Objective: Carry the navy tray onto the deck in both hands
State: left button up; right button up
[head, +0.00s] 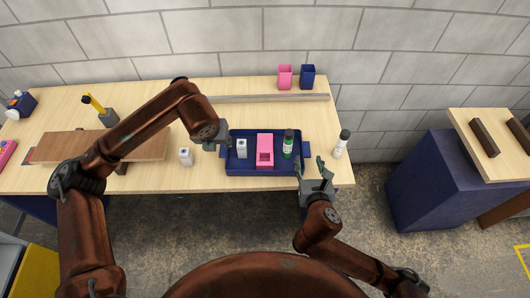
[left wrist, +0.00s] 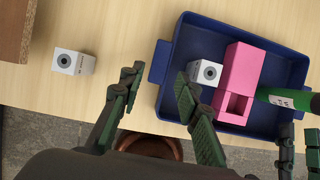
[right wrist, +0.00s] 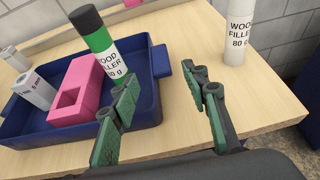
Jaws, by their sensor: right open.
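The navy tray (head: 262,171) lies on the wooden table near its front edge. It holds a white box (head: 241,148), a pink block (head: 265,149) and a green-and-white wood filler tube (head: 288,143). My left gripper (head: 220,138) is open at the tray's left end; its fingers (left wrist: 160,100) are apart, with the left handle just ahead of them. My right gripper (head: 312,168) is open at the right end; in the right wrist view the right handle (right wrist: 160,61) shows between and beyond its fingers (right wrist: 165,98). The pale top with two dark bars (head: 503,158) appears to be the deck.
A white box (head: 186,157) stands left of the tray and a white tube (head: 341,144) right of it. A raised brown board (head: 143,146) lies further left. A floor gap separates table and navy stand (head: 430,180).

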aim_at(223, 149)
pick_arm(q)
jog(key=shift+x, duration=3.9)
pick_arm(e)
jog(key=shift+x, duration=3.95)
pick_arm(q)
jog(key=shift+d, duration=0.1)
jog(key=shift+c, duration=0.4)
pick_arm(e)
jog(key=shift+c, duration=0.4)
pick_arm(q)
grip_shut()
pick_arm(e)
jog(key=c, duration=0.8)
grip_shut()
jog(key=shift+r, duration=0.1)
